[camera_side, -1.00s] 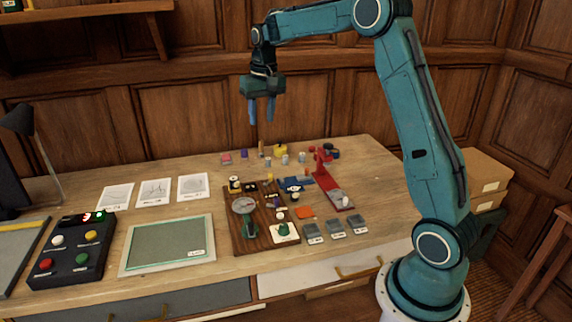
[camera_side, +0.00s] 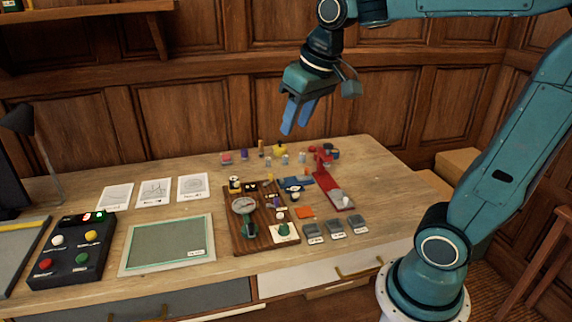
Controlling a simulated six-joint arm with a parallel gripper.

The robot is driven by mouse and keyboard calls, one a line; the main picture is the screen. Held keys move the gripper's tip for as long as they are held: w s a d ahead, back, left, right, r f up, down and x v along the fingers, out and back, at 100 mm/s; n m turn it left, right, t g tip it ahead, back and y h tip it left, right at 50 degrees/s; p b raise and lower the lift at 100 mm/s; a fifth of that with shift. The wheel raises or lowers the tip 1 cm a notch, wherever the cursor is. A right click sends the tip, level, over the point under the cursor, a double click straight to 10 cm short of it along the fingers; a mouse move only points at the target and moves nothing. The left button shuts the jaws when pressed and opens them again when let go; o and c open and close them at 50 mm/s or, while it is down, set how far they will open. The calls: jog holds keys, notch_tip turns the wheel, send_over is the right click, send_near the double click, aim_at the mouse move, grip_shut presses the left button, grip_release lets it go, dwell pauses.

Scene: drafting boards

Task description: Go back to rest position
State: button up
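My gripper (camera_side: 295,121) hangs in the air above the back part of the wooden desk, well clear of everything on it. Its two blue fingers point down and a little to the left. A gap shows between the fingers, and nothing is held in it. My teal arm reaches from its base at the right of the desk, up and over to the gripper. Part of the upper arm runs out of the top right of the picture.
The desk (camera_side: 330,235) holds a wooden board (camera_side: 262,242), a red stand (camera_side: 341,200), several small blocks, a button box (camera_side: 72,258), a green-edged panel (camera_side: 168,245) and paper sheets (camera_side: 193,187). A shelf (camera_side: 80,12) hangs at upper left. Boxes (camera_side: 458,160) stand behind my arm.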

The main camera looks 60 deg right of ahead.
jog(key=s+a+f+n, duration=0.1)
jog(key=s+a+f, duration=0.1)
jog(key=s, duration=0.4)
jog(key=s+a+f+n+t, duration=0.1)
jog(key=s+a+f, duration=0.1)
jog(key=s, duration=0.4)
jog(key=shift+a+f+t+y, duration=0.15)
jog(key=shift+f+t+y, duration=0.15)
